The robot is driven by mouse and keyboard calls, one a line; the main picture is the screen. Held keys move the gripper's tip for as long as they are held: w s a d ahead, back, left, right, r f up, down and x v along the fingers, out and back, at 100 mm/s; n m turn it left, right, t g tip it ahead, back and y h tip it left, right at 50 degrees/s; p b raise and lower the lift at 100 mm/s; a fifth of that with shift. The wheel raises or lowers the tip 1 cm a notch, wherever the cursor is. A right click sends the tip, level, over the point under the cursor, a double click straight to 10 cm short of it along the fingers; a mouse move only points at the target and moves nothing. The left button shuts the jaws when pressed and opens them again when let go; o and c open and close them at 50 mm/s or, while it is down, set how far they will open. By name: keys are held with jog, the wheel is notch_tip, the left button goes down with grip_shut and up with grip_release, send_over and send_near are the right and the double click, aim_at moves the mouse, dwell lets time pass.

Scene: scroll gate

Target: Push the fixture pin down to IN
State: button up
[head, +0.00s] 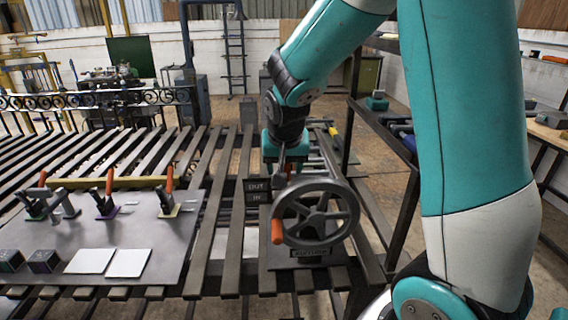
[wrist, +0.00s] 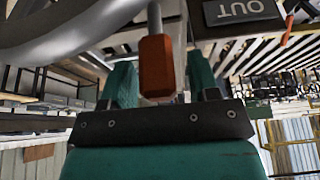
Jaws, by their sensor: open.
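The fixture pin has an orange-red grip (wrist: 157,65) on a thin metal stem. In the head view my gripper (head: 286,165) points down just behind the handwheel (head: 318,214); only a small reddish part of the pin (head: 289,168) shows there. The OUT plate (head: 258,185) sits above the IN plate (head: 254,198), left of the pin. The OUT plate also shows upside down in the wrist view (wrist: 240,11). The stem's lower end is hidden.
The handwheel, with an orange crank knob (head: 277,232), stands close in front of my gripper. At left, a grey panel (head: 120,235) carries several orange-handled clamps and two white pads. A dark shelf rack (head: 385,130) stands at right. Slatted bench bars run beneath.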

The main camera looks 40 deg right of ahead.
grip_shut()
notch_tip(320, 180, down, 4)
jog(key=b, duration=0.3)
jog(key=shift+r, duration=0.15)
jog(key=shift+s+r, duration=0.1)
grip_release()
